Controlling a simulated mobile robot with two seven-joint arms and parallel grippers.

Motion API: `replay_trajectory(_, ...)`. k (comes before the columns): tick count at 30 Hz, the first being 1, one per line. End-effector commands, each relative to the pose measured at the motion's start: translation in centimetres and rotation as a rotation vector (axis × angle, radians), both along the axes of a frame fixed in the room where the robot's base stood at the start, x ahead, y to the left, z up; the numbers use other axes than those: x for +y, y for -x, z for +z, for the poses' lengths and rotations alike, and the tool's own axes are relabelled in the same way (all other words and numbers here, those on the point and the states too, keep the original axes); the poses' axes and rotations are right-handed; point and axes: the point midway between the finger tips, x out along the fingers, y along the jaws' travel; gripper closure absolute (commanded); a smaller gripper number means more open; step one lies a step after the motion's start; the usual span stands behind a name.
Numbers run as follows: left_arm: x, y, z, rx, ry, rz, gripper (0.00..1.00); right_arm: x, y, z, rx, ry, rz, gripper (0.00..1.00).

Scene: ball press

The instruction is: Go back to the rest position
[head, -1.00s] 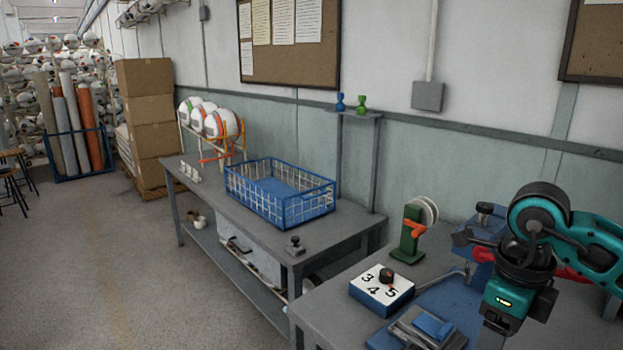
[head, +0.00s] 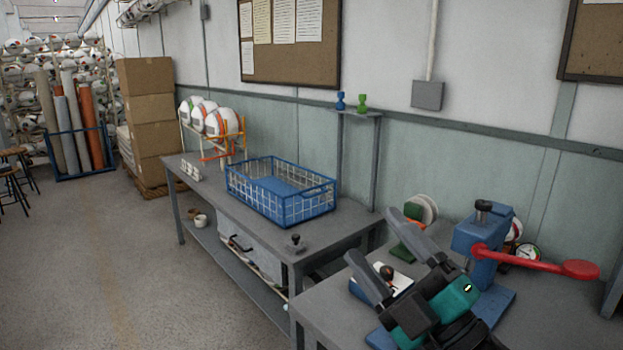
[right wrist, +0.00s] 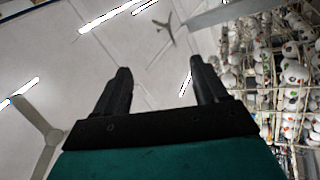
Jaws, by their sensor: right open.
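My right gripper (head: 387,255) is in the lower right of the head view, above the near bench. Its two dark fingers are spread apart and point up and to the left, with nothing between them. In the right wrist view the open fingers (right wrist: 160,88) face the ceiling, with racks of balls at the right. My left gripper is in neither view.
A blue press (head: 483,245) with a red lever (head: 535,262) stands right of my gripper. A number box (head: 400,277) and a green-based reel (head: 411,238) are partly hidden behind it. A blue wire basket (head: 281,192) sits on the far bench (head: 215,182).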

Motion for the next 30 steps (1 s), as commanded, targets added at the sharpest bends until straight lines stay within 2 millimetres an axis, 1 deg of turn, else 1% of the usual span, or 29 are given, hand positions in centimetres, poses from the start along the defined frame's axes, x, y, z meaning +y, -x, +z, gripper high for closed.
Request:
replay_trajectory(1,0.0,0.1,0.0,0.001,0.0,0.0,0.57,-1.8,-0.7,-1.5,0.118,-0.091,-0.077,0.28)
replay_trajectory(2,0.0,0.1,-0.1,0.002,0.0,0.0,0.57,-2.9,-1.1,-2.5,0.187,-0.139,-0.125,0.28)
replay_trajectory(3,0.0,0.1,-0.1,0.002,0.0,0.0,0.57,-4.4,-1.4,-4.0,0.284,-0.201,-0.185,0.28)
replay_trajectory(5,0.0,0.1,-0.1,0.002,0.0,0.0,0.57,-6.4,-1.5,-6.7,0.434,-0.285,-0.275,0.28)
replay_trajectory(6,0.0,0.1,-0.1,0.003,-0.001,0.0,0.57,-7.7,-1.3,-8.8,0.537,-0.337,-0.335,0.28)
replay_trajectory(7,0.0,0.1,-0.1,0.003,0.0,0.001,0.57,-8.6,-1.0,-10.4,0.616,-0.371,-0.377,0.28)
replay_trajectory(8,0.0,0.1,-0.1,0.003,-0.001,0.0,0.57,-9.4,-0.5,-12.1,0.697,-0.404,-0.42,0.28)
replay_trajectory(9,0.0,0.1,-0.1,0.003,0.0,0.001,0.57,-10.3,0.4,-14.4,0.806,-0.444,-0.473,0.28)
replay_trajectory(10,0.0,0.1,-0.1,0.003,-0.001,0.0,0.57,-10.9,1.3,-16.1,0.887,-0.471,-0.513,0.28)
replay_trajectory(12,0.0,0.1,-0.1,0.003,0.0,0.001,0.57,-11.9,3.5,-19.6,1.063,-0.518,-0.592,0.28)
replay_trajectory(14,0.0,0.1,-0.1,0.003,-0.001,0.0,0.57,-12.4,5.5,-22.1,1.194,-0.545,-0.645,0.28)
replay_trajectory(15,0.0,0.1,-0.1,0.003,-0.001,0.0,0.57,-12.6,6.8,-23.4,1.271,-0.56,-0.676,0.28)
replay_trajectory(18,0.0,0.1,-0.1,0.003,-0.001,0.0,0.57,-12.8,9.8,-26.0,1.434,-0.582,-0.735,0.28)
replay_trajectory(21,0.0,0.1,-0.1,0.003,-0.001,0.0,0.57,-12.8,12.8,-27.9,1.576,-0.594,-0.78,0.28)
replay_trajectory(26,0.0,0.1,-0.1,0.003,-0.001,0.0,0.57,-12.5,17.3,-30.0,1.779,-0.6,-0.838,0.28)
replay_trajectory(27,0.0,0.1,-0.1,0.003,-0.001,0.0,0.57,-12.4,18.4,-30.4,1.828,-0.599,-0.85,0.28)
replay_trajectory(29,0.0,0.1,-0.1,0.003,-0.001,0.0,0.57,-12.2,20.1,-30.9,1.901,-0.597,-0.866,0.28)
replay_trajectory(30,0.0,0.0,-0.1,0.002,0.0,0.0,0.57,-12.1,20.3,-31.3,1.914,-0.597,-0.864,0.28)
